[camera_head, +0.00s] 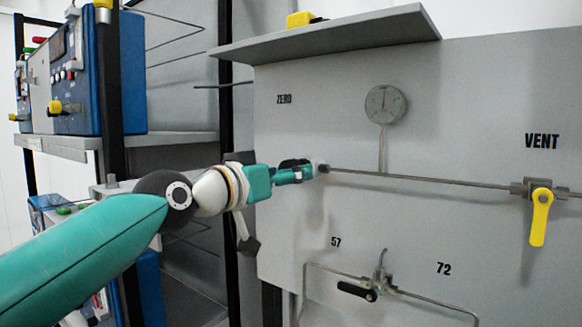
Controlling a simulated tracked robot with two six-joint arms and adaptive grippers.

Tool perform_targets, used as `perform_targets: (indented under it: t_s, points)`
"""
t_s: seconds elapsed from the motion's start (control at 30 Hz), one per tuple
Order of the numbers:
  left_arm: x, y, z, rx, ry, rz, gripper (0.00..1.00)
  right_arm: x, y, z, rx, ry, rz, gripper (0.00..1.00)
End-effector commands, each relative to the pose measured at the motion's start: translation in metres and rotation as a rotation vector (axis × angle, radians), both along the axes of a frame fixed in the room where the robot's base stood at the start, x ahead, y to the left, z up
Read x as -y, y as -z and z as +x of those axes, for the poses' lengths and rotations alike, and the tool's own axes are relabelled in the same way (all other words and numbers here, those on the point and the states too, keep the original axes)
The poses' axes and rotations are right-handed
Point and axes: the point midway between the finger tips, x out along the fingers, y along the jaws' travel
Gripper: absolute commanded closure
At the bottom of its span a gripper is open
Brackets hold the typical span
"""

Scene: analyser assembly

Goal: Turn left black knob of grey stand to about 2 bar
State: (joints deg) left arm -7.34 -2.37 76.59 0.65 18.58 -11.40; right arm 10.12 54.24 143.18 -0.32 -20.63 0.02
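The grey stand (455,90) is an upright panel filling the right half of the head view. A round gauge (384,103) is mounted on it, but its needle is too small to read. A thin horizontal pipe runs below the gauge, with a small dark fitting (323,168) at its left end. My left gripper (303,172) reaches in from the left, with its fingertips at or just beside this fitting. The black knob cannot be made out clearly there, and the fingers may hide it. I cannot tell whether the fingers are closed on anything. My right gripper is not in view.
A yellow valve handle (540,215) hangs under VENT at the right. A black lever (357,291) sits on lower piping between 57 and 72. A shelf (335,37) juts out above the panel. A rack with blue instruments (105,75) stands at the left.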

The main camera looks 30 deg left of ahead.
Motion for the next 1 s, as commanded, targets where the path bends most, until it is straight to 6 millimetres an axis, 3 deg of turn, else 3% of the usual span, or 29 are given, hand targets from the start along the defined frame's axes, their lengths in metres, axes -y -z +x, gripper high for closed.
perform_targets:
  t_s: [0.2, 0.5, 0.87, 1.0]
  points:
    - [0.002, -0.001, 0.018, 0.001, -0.001, -0.001, 0.32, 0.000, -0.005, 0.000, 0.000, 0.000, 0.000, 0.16]
    - [0.003, 0.000, 0.019, 0.002, 0.001, -0.001, 0.32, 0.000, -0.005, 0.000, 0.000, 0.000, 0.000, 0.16]
    - [0.004, 0.000, 0.019, 0.001, 0.001, -0.001, 0.92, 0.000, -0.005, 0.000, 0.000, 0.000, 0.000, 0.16]
    - [0.004, -0.001, 0.019, -0.005, 0.001, -0.035, 0.93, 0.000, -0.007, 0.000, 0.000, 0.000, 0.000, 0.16]
